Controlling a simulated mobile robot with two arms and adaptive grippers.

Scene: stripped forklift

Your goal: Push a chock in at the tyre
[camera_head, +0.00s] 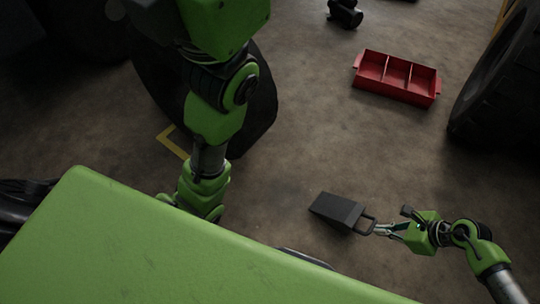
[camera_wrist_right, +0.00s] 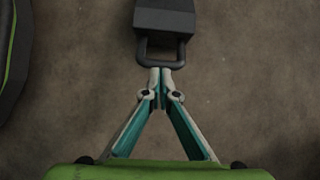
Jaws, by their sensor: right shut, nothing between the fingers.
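A dark grey wedge-shaped chock (camera_head: 337,208) with a loop handle (camera_head: 366,224) lies on the floor at the lower middle of the head view. My right gripper (camera_head: 379,230) is shut and empty, its tips at the outer bar of the handle. In the right wrist view the chock (camera_wrist_right: 165,20) is at the top, and the gripper's closed tips (camera_wrist_right: 160,74) meet or overlap the handle's bar; contact is hard to tell. A black tyre (camera_head: 258,112) stands behind my arm, partly hidden. Another large tyre (camera_head: 497,85) is at the right edge. My left gripper does not show.
A red tray (camera_head: 397,78) with three compartments lies on the floor at the upper right. A small black object (camera_head: 345,13) lies at the top. Yellow floor marking (camera_head: 172,142) shows near the left tyre. Floor between chock and tray is clear.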

